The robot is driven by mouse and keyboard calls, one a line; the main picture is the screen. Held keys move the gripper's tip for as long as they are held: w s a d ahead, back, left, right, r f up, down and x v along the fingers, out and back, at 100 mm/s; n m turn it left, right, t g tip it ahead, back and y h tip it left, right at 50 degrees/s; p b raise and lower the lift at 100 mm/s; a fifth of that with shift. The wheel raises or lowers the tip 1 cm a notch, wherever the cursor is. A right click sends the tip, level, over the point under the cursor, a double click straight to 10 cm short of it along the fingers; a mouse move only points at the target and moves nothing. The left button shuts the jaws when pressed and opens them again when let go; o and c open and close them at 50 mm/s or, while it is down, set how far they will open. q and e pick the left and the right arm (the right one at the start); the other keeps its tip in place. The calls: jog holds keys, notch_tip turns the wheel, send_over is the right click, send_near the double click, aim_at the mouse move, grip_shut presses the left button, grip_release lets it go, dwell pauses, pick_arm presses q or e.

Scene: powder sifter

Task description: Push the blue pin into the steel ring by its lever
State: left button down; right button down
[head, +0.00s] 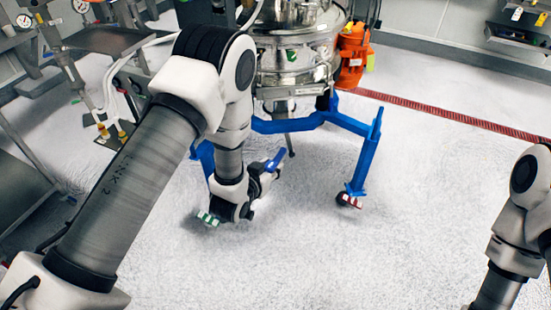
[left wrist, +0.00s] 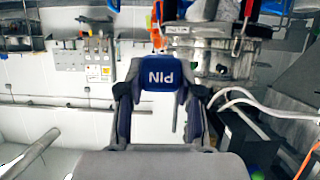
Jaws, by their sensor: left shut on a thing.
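The blue pin piece (left wrist: 162,77), lettered "PIN" and upside down in the left wrist view, sits between the fingers of my left gripper (left wrist: 160,105). In the head view my left gripper (head: 268,172) is low, in front of the blue stand, and the blue pin piece (head: 276,158) shows at its tip. The steel sifter vessel (head: 295,50) stands behind and above it. I cannot pick out which band on the vessel is the steel ring, nor a separate lever. My right arm shows at the right edge; its gripper is out of view.
The blue stand frame (head: 364,160) carries the vessel, with a caster (head: 348,200) at its foot. Steel benches (head: 22,185) stand at the left. A red floor strip (head: 450,115) runs at the back right.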

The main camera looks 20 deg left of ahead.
pick_arm(q)
jog(key=w+a+r+m+h+b, duration=0.1)
jog(key=w+a+r, duration=0.6)
jog(key=a+r, duration=0.75)
jog(key=r, duration=0.4)
jog(key=a+r+n+y+b, duration=0.1)
jog(key=a+r, duration=0.4)
jog(key=r, duration=0.3)
jog(key=a+r, duration=0.5)
jog(key=r, duration=0.3)
jog(key=shift+r+b, duration=0.3)
jog(key=shift+r, duration=0.05)
pick_arm(e)
jog(key=shift+s+f, duration=0.15)
jog(key=shift+f, duration=0.45)
jog(key=shift+s+f, duration=0.15)
jog(key=shift+f, duration=0.45)
pick_arm(q)
jog(key=shift+s, duration=0.1)
pick_arm(e)
jog(key=shift+r, duration=0.1)
